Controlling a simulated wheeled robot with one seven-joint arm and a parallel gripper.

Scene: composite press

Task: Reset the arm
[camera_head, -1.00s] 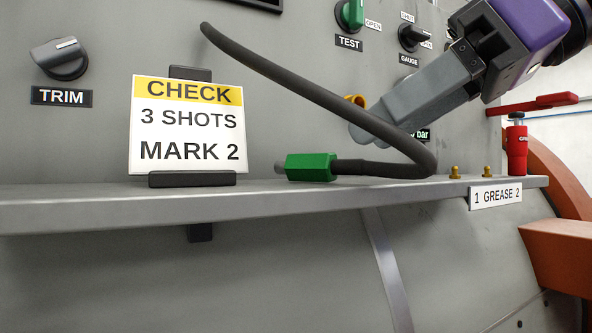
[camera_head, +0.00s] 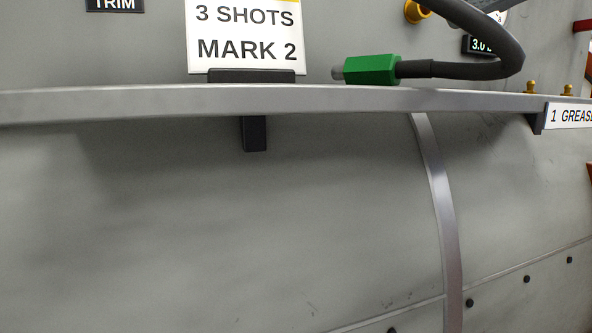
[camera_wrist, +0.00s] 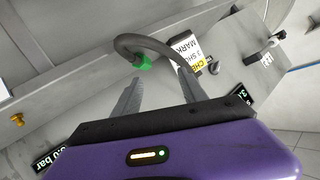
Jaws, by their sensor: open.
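My gripper (camera_wrist: 158,78) shows in the wrist view, with its two grey fingers apart and nothing held between them. It is out of the head view. A dark hose (camera_head: 508,62) with a green hexagonal end fitting (camera_head: 370,70) lies on the grey ledge (camera_head: 330,98). In the wrist view the green fitting (camera_wrist: 143,63) appears beyond the fingertips, and the hose (camera_wrist: 150,42) loops over and passes behind the right finger. I cannot tell the gap between the fingers and the hose.
A check card (camera_head: 245,40) stands in a black holder on the ledge. Brass nipples (camera_head: 566,90) and a grease label (camera_head: 570,116) are at the right.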

